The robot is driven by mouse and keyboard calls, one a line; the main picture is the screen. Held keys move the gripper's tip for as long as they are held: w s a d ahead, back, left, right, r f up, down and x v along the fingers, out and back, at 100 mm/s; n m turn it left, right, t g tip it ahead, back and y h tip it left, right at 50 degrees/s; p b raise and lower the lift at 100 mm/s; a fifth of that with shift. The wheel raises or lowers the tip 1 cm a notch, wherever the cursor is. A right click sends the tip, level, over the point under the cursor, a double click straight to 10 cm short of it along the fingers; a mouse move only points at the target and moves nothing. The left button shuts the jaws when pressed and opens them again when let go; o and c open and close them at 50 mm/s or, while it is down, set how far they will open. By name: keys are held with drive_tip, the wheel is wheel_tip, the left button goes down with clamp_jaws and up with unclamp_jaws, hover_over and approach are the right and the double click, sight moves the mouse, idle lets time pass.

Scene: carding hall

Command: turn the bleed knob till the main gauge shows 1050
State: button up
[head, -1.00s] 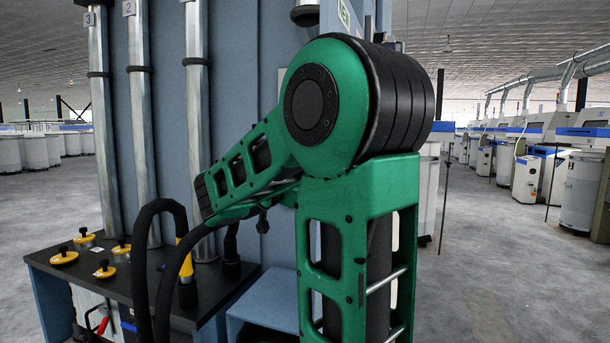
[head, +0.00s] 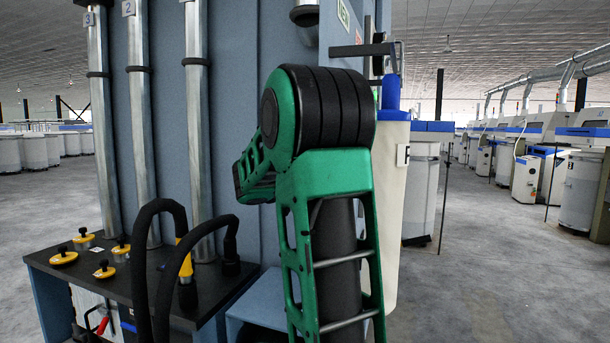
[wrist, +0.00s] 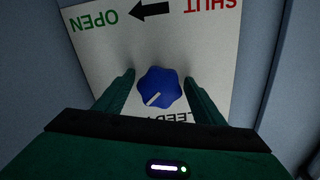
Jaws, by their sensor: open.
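The bleed knob (wrist: 158,88) is blue and lobed, with a pale pointer line, and shows in the wrist view. It sits on a white label plate (wrist: 185,50) that reads upside down, with OPEN in green, SHUT in red and a black arrow pointing from SHUT toward OPEN. My gripper (wrist: 160,82) is open, with one finger on each side of the knob. I cannot tell whether the fingers touch it. In the head view my green arm hides the gripper and the knob. The main gauge is not visible in either view.
A dark bench (head: 215,285) with yellow-based knobs (head: 64,257) and black hoses (head: 145,235) stands at the left by the blue panel (head: 260,50) with upright metal pipes. A pale bag with a blue top (head: 391,170) hangs right of my arm.

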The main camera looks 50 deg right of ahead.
drive_tip(key=c, duration=1)
drive_tip(key=shift+c, duration=0.2)
drive_tip(key=shift+w+n, duration=0.1)
drive_tip(key=shift+n, duration=0.2)
drive_tip(key=n, duration=0.5)
drive_tip(key=shift+w+n, duration=0.1)
drive_tip(key=shift+n, duration=0.2)
drive_tip(key=n, duration=0.5)
drive_tip(key=shift+w+a+r+n, duration=0.1)
drive_tip(key=shift+n, duration=0.3)
drive_tip(key=shift+w+n, duration=0.1)
drive_tip(key=shift+n, duration=0.2)
